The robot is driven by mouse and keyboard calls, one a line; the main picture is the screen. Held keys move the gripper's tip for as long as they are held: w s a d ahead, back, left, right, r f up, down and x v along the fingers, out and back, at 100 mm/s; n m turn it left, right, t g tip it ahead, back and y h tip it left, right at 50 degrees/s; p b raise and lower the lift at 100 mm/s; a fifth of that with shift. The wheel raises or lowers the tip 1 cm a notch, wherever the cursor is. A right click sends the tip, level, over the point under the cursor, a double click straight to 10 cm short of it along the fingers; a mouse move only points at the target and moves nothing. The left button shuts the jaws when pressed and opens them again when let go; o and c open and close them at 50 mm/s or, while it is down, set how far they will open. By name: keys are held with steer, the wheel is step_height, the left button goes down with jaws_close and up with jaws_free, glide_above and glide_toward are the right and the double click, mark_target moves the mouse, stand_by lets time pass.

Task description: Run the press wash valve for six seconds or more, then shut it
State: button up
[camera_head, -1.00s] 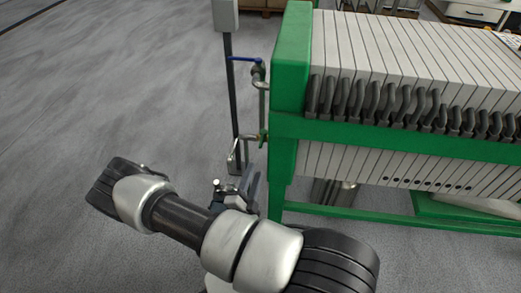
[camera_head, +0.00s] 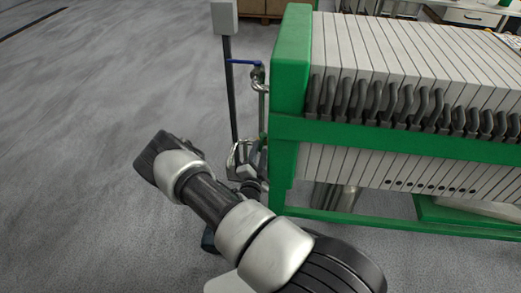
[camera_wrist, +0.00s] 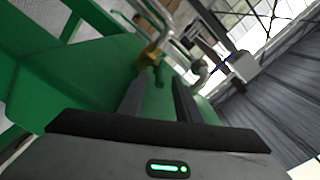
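The filter press (camera_head: 292,60) has a green end frame and pale plates. A valve with a blue lever (camera_head: 243,62) sits on a pipe at its left end, and the lever points left. Lower on the same end are bent silver piping (camera_head: 236,153) and fittings, partly covered by my gripper. I cannot tell which fitting is the wash valve. In the wrist view, my gripper (camera_wrist: 158,92) has its two dark fingers apart with nothing seen between them. A brass-coloured fitting (camera_wrist: 150,57) with a silver pipe shows just beyond the fingertips; contact cannot be judged.
A grey box (camera_head: 224,16) on a thin dark post (camera_head: 232,95) stands beside the pipes. Green lower rails (camera_head: 400,222) run to the right. The grey floor (camera_head: 90,90) at left is open.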

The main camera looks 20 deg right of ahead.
steer(key=shift+x, duration=1)
jaws_close()
